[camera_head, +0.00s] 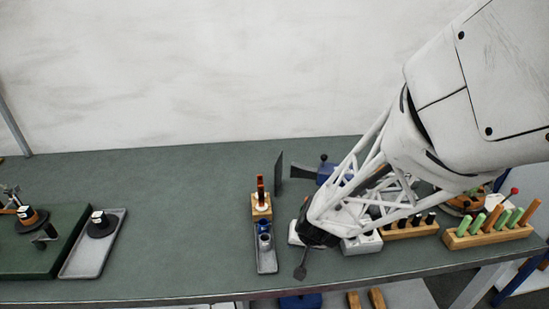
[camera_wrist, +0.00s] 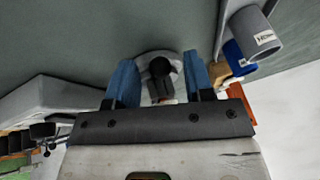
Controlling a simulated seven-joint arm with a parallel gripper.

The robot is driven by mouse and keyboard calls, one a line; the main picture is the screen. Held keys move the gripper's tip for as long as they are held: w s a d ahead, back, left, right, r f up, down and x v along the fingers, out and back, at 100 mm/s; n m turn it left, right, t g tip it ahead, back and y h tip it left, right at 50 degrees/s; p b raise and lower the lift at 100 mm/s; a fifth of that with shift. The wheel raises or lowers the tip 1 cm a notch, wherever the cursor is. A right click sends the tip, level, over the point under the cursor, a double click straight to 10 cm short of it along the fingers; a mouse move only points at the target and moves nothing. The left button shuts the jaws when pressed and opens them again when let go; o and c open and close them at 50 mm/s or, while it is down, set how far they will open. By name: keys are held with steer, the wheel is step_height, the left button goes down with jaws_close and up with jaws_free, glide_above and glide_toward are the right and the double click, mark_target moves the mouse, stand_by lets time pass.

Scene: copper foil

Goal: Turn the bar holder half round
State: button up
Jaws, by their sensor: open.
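My gripper (camera_wrist: 157,64) is open, its two blue fingers apart. Between and beyond them in the wrist view is a pale grey rounded piece (camera_wrist: 146,60) with a dark round knob (camera_wrist: 160,67); I cannot tell if the fingers touch it. In the head view, my arm covers the spot around the gripper. No piece is plainly marked as the bar holder.
A narrow grey tray (camera_head: 266,262) with small cups (camera_head: 264,241) lies left of my gripper. A dark upright plate (camera_head: 279,172) stands behind. Another wooden rack (camera_head: 410,231) is at the right. A grey tray (camera_head: 84,262) lies far left. The bench between the trays is clear.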

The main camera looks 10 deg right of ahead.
steer(key=a+v, duration=0.1)
steer(key=v, duration=0.6)
steer(key=shift+d+r, duration=0.4)
steer(key=shift+d, duration=0.15)
steer(key=shift+o, duration=0.2)
steer(key=shift+s, duration=0.15)
steer(key=shift+w+a+r+n+g+h, duration=0.1)
steer(key=shift+w+a+n+g+h, duration=0.45)
steer(key=shift+n+g, duration=0.25)
steer(key=shift+w+a+r+n+g+h, duration=0.1)
steer(key=shift+w+a+n+g+h, duration=0.25)
steer(key=shift+w+n+g+h, duration=0.4)
steer(key=shift+w+a+r+n+g+h, duration=0.1)
steer(key=shift+w+a+n+g+h, duration=0.2)
steer(key=shift+a+n+g+h, duration=0.5)
steer(key=shift+d+f+y, duration=0.15)
steer(key=shift+d+y, duration=0.15)
steer(key=shift+d, duration=0.1)
steer(key=shift+w+d+f, duration=0.1)
steer(key=shift+d+f, duration=0.15)
steer(key=shift+f, duration=1)
steer(key=shift+d+f, duration=0.2)
steer(key=shift+f, duration=1.05)
steer(key=shift+w+d+f, duration=0.1)
steer(key=shift+d+f, duration=0.15)
steer(key=shift+f, duration=0.95)
